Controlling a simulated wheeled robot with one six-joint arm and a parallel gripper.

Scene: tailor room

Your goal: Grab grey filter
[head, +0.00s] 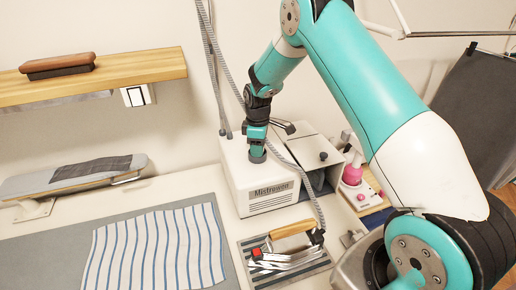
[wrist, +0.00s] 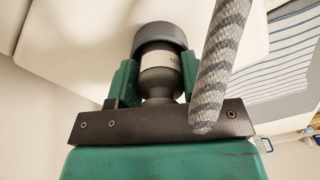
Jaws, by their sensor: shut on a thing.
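The grey filter (wrist: 160,80) is a short rounded grey body with a darker wide round end and a pale label. It sits between the two green fingers of my gripper (wrist: 157,72), which is shut on it. In the head view my gripper (head: 257,133) points down over the white Mistrewerk box, with the filter (head: 257,154) at its tip.
The white box (head: 268,205) has an open compartment on its right. A grey ribbed hose (wrist: 218,70) hangs close beside my gripper. An iron (head: 285,262) stands on a striped rest in front. Striped cloth (head: 155,250) lies left.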

